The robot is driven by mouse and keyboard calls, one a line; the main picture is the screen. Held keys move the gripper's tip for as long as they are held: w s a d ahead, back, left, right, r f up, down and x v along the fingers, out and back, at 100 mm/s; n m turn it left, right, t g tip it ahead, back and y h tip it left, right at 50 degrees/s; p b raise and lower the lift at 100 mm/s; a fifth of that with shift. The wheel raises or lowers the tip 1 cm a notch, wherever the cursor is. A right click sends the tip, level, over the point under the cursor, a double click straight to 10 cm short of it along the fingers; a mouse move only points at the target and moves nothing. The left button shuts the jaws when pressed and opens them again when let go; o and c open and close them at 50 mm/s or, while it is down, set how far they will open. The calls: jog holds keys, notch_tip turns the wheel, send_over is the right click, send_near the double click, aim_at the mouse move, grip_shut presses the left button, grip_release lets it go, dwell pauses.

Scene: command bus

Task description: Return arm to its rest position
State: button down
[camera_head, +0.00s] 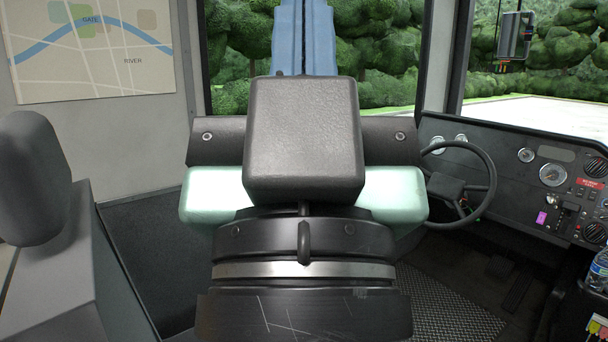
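A large dark block, pale green side pieces and a thick black round body fill the middle of the head view; they look like parts of my own arm close to the camera. No gripper fingers show, so I cannot see whether my gripper is open or shut, or whether it holds anything. The arm's far end is not clearly visible. Behind the block, a blue upright piece rises to the top edge; I cannot tell what it belongs to.
A steering wheel (463,184) and a dashboard (530,170) with gauges stand at right. A bottle (599,270) is at the right edge. A dark seat (34,180) is at left, below a wall map (92,50). Patterned floor (450,305) shows at lower right.

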notch_tip(320, 180, up, 20)
jog(key=p, duration=1.8)
jog(key=shift+r, duration=0.2)
